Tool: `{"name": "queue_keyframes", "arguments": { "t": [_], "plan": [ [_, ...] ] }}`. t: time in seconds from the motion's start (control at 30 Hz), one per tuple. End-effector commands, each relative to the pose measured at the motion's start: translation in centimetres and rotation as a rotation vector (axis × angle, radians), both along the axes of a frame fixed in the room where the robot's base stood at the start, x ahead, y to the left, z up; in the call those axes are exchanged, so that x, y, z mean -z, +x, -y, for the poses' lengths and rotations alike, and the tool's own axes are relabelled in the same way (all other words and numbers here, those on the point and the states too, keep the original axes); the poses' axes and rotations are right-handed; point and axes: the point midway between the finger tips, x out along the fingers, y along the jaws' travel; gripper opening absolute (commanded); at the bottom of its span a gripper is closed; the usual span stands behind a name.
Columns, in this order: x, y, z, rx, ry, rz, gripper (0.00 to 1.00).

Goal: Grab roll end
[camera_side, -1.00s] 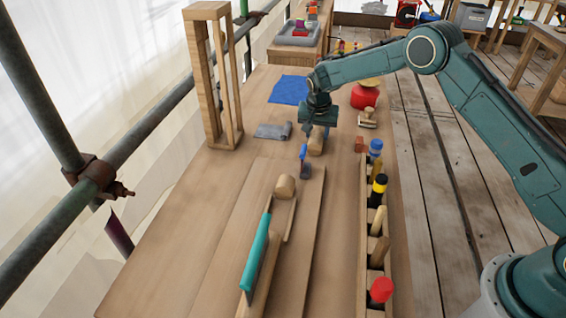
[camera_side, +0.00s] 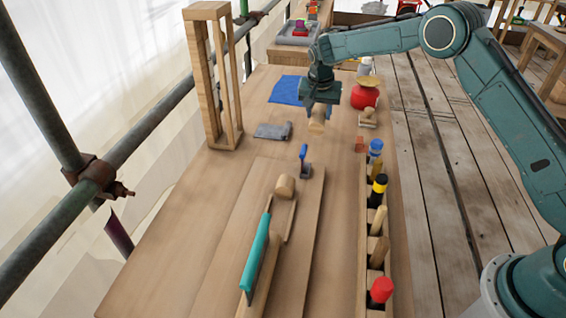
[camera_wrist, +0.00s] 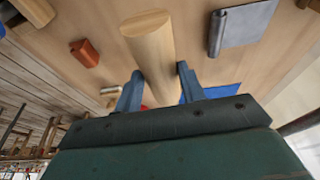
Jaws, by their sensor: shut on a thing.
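My gripper (camera_side: 318,108) is shut on a pale wooden cylinder (camera_side: 317,123) and holds it above the bench. In the wrist view the cylinder (camera_wrist: 150,45) runs between the two blue fingers of my gripper (camera_wrist: 160,86), its round end facing up the picture. A grey sheet with a rolled edge (camera_side: 272,131) lies on the bench, left of and apart from my gripper. It also shows at the top right of the wrist view (camera_wrist: 245,24).
A blue cloth (camera_side: 287,90) lies behind the grey sheet. A tall wooden frame (camera_side: 212,75) stands at the left. A rack of several tools (camera_side: 363,235) lines the right edge. A teal-topped tool (camera_side: 256,252) and a small blue-handled tool (camera_side: 304,160) are in front.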

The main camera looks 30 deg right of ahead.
Motion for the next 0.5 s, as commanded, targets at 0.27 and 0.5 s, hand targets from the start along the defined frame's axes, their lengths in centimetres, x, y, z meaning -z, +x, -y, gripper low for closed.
{"name": "queue_keyframes", "arguments": {
  "t": [0.27,0.5],
  "plan": [
    [-6.4,0.1,-0.1,0.000,0.001,0.005,0.16],
    [-10.6,0.0,-0.1,-0.001,0.001,0.002,0.16]
  ]
}}
